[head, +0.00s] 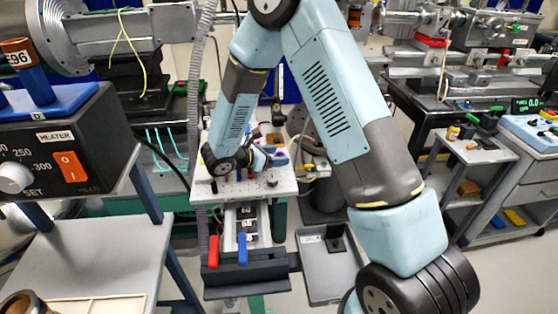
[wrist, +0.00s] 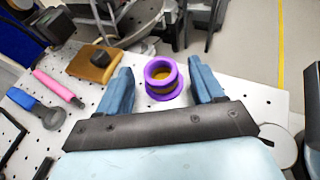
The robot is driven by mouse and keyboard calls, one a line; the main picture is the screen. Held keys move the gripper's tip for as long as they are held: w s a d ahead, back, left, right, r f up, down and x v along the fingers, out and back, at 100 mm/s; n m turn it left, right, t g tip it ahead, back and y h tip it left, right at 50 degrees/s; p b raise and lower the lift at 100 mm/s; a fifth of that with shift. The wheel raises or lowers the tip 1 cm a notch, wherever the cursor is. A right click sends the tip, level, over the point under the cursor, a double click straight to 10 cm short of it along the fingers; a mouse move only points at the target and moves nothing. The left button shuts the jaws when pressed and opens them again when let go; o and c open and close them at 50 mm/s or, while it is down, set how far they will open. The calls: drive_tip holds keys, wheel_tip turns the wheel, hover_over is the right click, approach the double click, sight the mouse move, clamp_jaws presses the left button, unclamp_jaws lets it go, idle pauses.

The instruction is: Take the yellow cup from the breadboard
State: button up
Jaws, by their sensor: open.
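In the wrist view a small round cup (wrist: 161,79) stands upright on the white, hole-dotted breadboard (wrist: 237,92). Its rim and base are purple, and a dark yellow band and inside show between them. No plainly all-yellow cup shows in that view. My gripper (wrist: 161,68) is open, with one blue finger to the left of the cup and one to the right. Gaps show on both sides, and I see no contact. In the head view my gripper (head: 250,160) is low over the breadboard (head: 215,191), and my arm hides part of the board.
In the wrist view an orange-brown block with a dark knob (wrist: 95,64), a pink rod (wrist: 56,86) and a blue-handled tool (wrist: 38,108) lie left of the cup. In the head view a heater box (head: 65,150) stands at left.

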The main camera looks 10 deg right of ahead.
drive_tip(key=shift+x, duration=1.3)
drive_tip(key=c, duration=1.1)
